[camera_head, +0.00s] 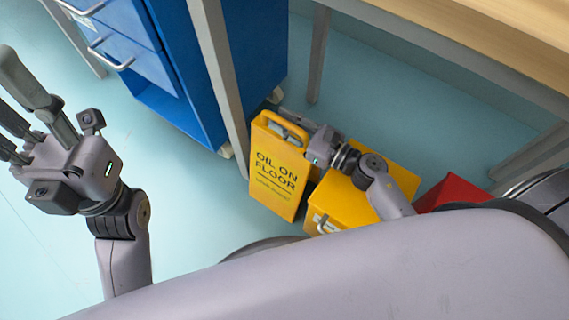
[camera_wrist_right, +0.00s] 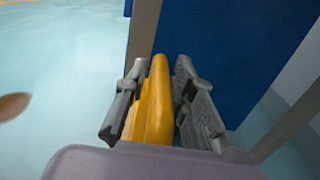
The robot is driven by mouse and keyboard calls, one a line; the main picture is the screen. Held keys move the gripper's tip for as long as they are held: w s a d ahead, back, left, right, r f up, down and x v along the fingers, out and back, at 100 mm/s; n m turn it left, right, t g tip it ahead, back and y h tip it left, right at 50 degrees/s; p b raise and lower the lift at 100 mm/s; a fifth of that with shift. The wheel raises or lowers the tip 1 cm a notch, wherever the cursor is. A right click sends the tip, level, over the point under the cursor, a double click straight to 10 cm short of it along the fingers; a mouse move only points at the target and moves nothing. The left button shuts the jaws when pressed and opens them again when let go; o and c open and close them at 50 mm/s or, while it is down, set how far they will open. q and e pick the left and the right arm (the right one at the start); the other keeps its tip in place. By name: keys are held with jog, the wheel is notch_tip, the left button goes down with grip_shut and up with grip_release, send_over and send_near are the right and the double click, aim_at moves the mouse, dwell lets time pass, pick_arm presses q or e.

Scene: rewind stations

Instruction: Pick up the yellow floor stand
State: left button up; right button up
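The yellow floor stand (camera_head: 274,172), lettered "OIL ON FLOOR", stands on the floor beside a grey table leg. My right gripper (camera_head: 292,119) is at its top, by the handle opening. In the right wrist view the stand's yellow top edge (camera_wrist_right: 155,100) lies between the two fingers of my right gripper (camera_wrist_right: 160,95). The fingers look open, one on each side, with a narrow gap on the right; contact on the left is unclear. My left gripper (camera_head: 22,115) is raised at the left of the head view, fingers spread and empty.
A yellow box (camera_head: 345,205) stands right of the stand, partly behind my right arm, with a red object (camera_head: 452,192) beyond it. A blue drawer cabinet (camera_head: 185,65) is behind the grey table leg (camera_head: 222,75). A wooden tabletop (camera_head: 500,40) overhangs at upper right. Floor at left is clear.

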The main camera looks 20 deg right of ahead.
grip_shut()
dwell(0.4)
jog(key=shift+r, duration=0.1)
